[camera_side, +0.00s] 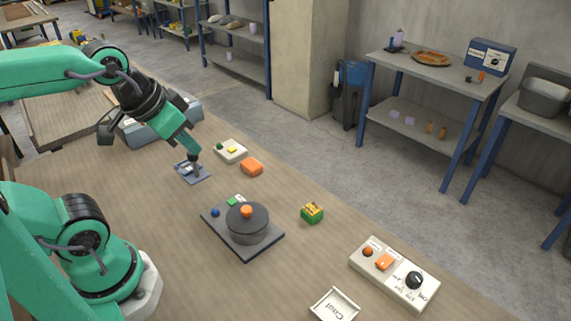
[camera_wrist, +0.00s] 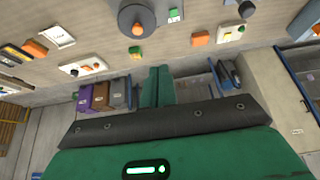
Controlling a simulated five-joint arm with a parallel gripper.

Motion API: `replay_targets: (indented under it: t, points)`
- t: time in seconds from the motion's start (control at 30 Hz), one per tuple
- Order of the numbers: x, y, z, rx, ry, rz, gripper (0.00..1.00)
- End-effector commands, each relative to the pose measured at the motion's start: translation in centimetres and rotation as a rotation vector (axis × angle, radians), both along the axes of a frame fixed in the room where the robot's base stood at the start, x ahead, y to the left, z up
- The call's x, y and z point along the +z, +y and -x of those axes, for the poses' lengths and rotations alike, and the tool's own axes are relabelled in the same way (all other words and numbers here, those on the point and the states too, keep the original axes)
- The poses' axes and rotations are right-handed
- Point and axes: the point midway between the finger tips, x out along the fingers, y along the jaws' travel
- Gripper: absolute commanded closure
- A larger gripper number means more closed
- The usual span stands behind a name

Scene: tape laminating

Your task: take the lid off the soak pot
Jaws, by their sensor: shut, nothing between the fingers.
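The soak pot (camera_side: 248,237) is a round dark grey pot on a dark base plate (camera_side: 246,254) with a blue knob and a green patch. Its flat dark lid (camera_side: 260,215) sits on top, with an orange knob (camera_side: 246,211) in the middle. The lid also shows at the top of the wrist view (camera_wrist: 128,14). My gripper (camera_side: 197,173) is shut and empty, pointing down beside a small blue-grey plate, behind and left of the pot. Its green fingers show together in the wrist view (camera_wrist: 158,70).
Near the gripper are the blue-grey plate (camera_side: 186,173), a white box (camera_side: 231,151) and an orange block (camera_side: 252,167). A green-yellow block (camera_side: 312,213) stands right of the pot. A control box (camera_side: 393,275) and white tray (camera_side: 335,305) lie nearer the front. Bare bench surrounds the pot.

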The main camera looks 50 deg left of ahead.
Motion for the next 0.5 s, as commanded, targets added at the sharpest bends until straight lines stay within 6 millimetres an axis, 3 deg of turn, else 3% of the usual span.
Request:
replay_targets:
  t: [0.2,0.43,0.5]
  points:
    - [0.0,0.0,0.0,0.0,0.0,0.0,0.98]
    - [0.0,0.0,0.0,0.0,0.0,0.0,0.53]
    - [0.0,0.0,0.0,0.0,0.0,0.0,0.52]
